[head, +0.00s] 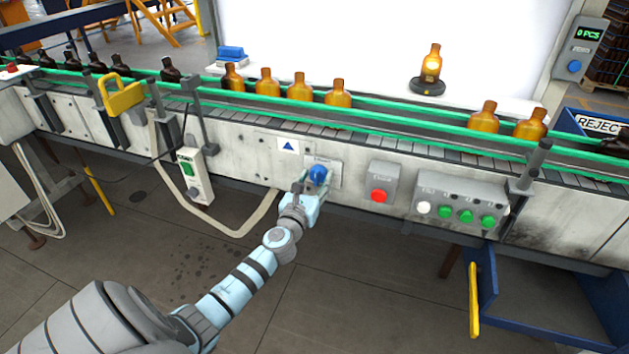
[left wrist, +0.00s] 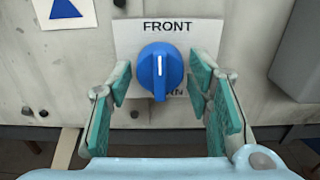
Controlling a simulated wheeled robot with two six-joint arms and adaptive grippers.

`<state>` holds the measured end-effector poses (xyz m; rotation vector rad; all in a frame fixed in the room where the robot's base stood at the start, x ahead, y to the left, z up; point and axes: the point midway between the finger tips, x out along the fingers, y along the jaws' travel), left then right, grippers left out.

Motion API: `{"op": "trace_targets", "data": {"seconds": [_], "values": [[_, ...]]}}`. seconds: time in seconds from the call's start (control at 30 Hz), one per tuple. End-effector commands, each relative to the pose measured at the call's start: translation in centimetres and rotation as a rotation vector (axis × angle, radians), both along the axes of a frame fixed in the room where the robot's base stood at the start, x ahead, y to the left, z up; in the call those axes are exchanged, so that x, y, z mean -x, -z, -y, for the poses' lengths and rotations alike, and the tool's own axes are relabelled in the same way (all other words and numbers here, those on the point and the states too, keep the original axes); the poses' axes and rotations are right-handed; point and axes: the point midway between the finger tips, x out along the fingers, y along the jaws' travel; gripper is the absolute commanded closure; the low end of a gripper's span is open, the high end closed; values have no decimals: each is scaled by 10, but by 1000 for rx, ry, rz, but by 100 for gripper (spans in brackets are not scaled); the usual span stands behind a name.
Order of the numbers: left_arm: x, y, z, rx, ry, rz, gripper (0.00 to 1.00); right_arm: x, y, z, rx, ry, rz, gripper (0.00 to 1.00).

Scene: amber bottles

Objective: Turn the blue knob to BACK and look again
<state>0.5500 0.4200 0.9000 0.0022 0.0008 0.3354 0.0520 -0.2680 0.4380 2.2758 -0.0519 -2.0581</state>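The blue knob (head: 318,174) sits on a pale plate on the conveyor's front panel. In the left wrist view the knob (left wrist: 160,70) has its white mark upright, toward the word FRONT on the plate (left wrist: 206,36). Lettering below the knob is mostly hidden; only its end shows. My left gripper (left wrist: 160,92) is open, with one teal-padded finger on each side of the knob and gaps between. In the head view my left gripper (head: 301,190) is just in front of the knob. My right gripper is not in view.
A box with a red button (head: 379,195) and a panel of white and green buttons (head: 458,213) are right of the knob. Amber bottles (head: 300,87) stand on the belt, and one glows on a black round base (head: 427,86). A hose (head: 236,230) hangs at left.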

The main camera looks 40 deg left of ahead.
Motion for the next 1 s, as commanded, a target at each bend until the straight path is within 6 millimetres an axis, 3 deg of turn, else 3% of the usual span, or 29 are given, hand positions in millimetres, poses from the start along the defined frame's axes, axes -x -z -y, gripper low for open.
{"op": "trace_targets", "data": {"seconds": [0.03,0.2,0.57,1.0], "values": [[0,0,0,0,0,0,67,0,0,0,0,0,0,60],[0,0,0,0,1,0,91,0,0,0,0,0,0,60],[0,-1,0,-56,1,-19,90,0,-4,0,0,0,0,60],[0,-1,0,-365,1,-128,90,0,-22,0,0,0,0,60]]}}
